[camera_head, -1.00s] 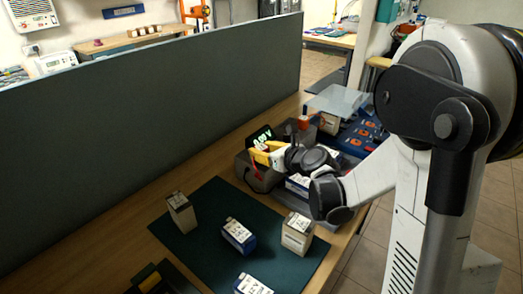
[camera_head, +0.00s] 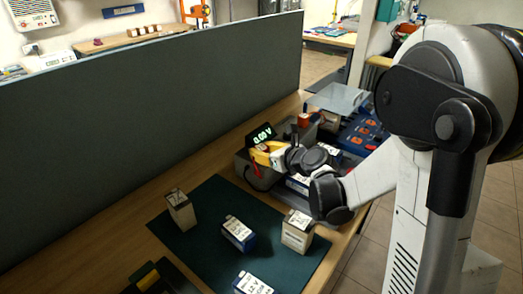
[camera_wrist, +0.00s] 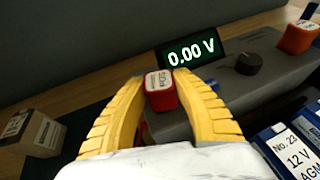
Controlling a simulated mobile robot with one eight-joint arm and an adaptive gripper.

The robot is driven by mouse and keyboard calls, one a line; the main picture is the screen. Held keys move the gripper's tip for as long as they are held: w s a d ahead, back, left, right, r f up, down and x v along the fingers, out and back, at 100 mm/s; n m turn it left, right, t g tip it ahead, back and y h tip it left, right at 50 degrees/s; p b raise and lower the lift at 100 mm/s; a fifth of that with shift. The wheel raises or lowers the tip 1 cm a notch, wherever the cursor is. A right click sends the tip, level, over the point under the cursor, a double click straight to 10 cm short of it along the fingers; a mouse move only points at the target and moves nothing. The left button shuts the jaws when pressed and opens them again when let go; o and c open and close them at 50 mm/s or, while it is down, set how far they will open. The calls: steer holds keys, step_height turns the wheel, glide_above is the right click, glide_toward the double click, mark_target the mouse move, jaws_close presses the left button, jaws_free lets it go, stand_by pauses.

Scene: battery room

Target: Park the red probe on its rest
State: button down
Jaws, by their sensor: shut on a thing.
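The red probe (camera_wrist: 160,98), with a white label on top, is between the curved yellow fingers of my gripper (camera_wrist: 162,88) in the wrist view. The fingers are shut on it. In the head view, my gripper (camera_head: 266,155) is at the front of the grey meter (camera_head: 245,172), and a little of the red probe (camera_head: 257,170) shows below the fingers. The meter's display (camera_wrist: 192,52) reads 0.00 V. The probe's lower end is hidden in the wrist view. I cannot make out its rest.
An orange-red capped piece (camera_wrist: 297,38) is on the right part of the meter, past a black knob (camera_wrist: 248,64). Several labelled batteries stand around, including a blue one (camera_head: 238,235) on the green mat (camera_head: 202,245). A tall grey partition (camera_head: 140,130) runs behind.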

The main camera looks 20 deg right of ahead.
steer(key=shift+f, duration=0.15)
steer(key=c, duration=1.3)
jaws_free()
steer(key=shift+c, duration=0.2)
steer(key=p+v, duration=0.3)
steer(key=v, duration=0.8)
